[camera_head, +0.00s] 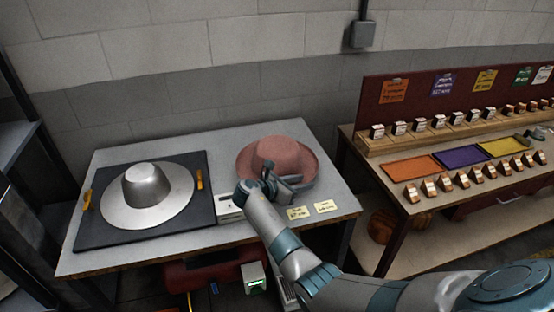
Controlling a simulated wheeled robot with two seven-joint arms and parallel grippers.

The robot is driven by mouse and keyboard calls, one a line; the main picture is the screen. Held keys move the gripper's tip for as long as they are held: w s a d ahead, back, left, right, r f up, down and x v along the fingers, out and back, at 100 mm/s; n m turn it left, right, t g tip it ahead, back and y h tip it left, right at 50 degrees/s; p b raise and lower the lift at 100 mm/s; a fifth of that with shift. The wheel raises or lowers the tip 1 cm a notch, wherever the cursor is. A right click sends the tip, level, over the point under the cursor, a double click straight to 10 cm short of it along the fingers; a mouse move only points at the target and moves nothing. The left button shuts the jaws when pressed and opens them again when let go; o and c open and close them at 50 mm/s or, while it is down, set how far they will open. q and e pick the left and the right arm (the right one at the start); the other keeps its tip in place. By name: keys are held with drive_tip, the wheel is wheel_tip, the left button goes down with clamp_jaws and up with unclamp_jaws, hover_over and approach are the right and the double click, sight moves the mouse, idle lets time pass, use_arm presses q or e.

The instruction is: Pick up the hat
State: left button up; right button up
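A pink brimmed hat (279,153) rests on the grey table at its back right, crown up. My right gripper (283,181) is at the hat's front brim and overlaps it in the picture. It hides part of the front brim. I cannot tell whether its fingers touch the brim or are closed on it. My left gripper is not in view.
A silver metal hat form (148,187) sits on a dark plate (92,228) with yellow handles, left on the grey table (226,157). A small white box (229,208) and yellow notes (326,206) lie near my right gripper. A wooden workbench (404,207) with coloured trays stands at right.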

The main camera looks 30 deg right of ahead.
idle(0.4)
clamp_jaws()
drive_tip(key=shift+r, duration=0.1)
wheel_tip(320, 180, up, 10)
drive_tip(key=b, duration=0.2)
idle(0.4)
